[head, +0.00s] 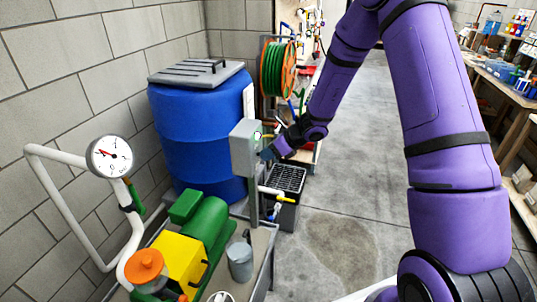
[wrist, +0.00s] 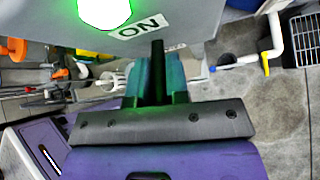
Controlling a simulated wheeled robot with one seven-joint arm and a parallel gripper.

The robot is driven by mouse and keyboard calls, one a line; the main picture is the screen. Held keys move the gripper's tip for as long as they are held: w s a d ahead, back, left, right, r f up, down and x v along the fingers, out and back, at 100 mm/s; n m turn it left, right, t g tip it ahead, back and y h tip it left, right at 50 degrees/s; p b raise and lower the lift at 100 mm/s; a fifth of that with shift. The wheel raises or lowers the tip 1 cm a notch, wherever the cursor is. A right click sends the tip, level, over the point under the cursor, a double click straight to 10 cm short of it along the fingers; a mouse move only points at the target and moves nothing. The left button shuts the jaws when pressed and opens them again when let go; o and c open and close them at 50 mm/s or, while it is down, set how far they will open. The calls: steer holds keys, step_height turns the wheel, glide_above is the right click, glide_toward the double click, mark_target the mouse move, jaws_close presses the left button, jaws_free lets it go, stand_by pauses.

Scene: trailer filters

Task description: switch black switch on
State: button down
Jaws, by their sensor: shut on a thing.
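The black switch (wrist: 158,52) is a narrow dark lever just below the label in the wrist picture. My gripper (wrist: 158,78), with teal fingers, is shut on the lever, one finger on each side. In the head view my gripper (head: 268,152) is at the box's right face; the switch is hidden there.
A blue barrel (head: 195,130) stands behind the box. A green and yellow pump (head: 195,240), a metal cup (head: 240,262) and a pipe with a gauge (head: 110,156) are in front. A black crate (head: 288,180) is below. Open floor (head: 345,170) lies right.

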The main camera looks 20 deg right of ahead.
stand_by(0.3)
steer(key=c, duration=1.1)
jaws_free()
steer(key=v, duration=1.1)
